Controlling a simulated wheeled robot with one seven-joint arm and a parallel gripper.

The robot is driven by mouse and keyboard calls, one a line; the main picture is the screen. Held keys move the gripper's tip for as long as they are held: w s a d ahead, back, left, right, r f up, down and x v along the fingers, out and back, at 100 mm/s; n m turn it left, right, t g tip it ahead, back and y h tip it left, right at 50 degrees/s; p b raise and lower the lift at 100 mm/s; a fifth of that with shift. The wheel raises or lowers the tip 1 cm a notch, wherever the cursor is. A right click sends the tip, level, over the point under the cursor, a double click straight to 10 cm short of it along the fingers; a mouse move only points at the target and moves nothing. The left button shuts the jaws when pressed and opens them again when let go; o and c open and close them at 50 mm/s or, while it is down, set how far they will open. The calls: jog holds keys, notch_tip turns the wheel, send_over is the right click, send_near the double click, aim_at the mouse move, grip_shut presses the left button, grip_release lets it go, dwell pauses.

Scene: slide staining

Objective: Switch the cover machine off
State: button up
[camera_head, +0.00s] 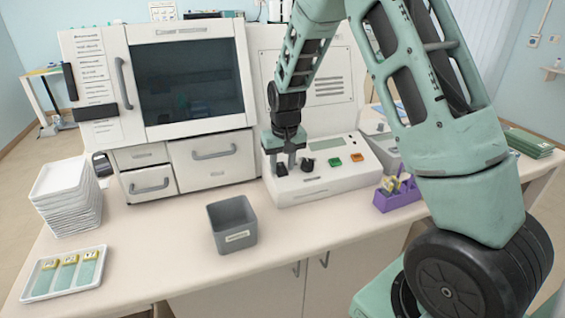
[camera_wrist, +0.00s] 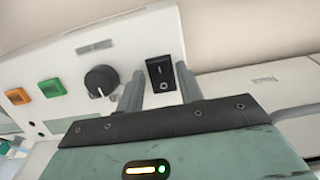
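The cover machine (camera_head: 322,183) is a white unit with a sloped control panel, a display, an orange button (camera_head: 357,157), a green button (camera_head: 335,162) and a black knob (camera_head: 307,165). In the wrist view its black rocker switch (camera_wrist: 160,77) has a line mark at the top and a circle mark at the bottom. My gripper (camera_wrist: 160,74) is open and empty, with one finger on each side of the switch. In the head view my gripper (camera_head: 284,161) is low over the left end of the panel. I cannot tell whether the fingers touch the panel.
A large white machine with a dark window (camera_head: 190,80) stands to the left. A grey bin (camera_head: 232,225) and a purple holder (camera_head: 397,200) stand on the bench. Stacked white trays (camera_head: 67,200) and a slide tray (camera_head: 40,290) are at the left.

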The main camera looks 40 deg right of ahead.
jog(key=shift+o, duration=0.3)
jog(key=shift+r, duration=0.1)
notch_tip(320, 180, up, 17)
jog(key=s+b, duration=0.2)
jog(key=b, duration=0.1)
jog(key=shift+a, duration=0.3)
jog(key=shift+s, duration=0.1)
jog(key=s+a+f+n+g+y, duration=0.1)
jog(key=s+a+f+n, duration=0.2)
jog(key=s+a, duration=0.5)
jog(key=s+a+f+n, duration=0.25)
jog(key=s+a, duration=0.25)
jog(key=a, duration=0.7)
jog(key=s+a+f+n, duration=0.2)
jog(key=s+a, duration=0.1)
jog(key=s, duration=0.5)
jog(key=s+a+f+n, duration=0.3)
jog(key=s, duration=0.5)
jog(key=shift+g, duration=0.3)
jog(key=shift+n, duration=0.25)
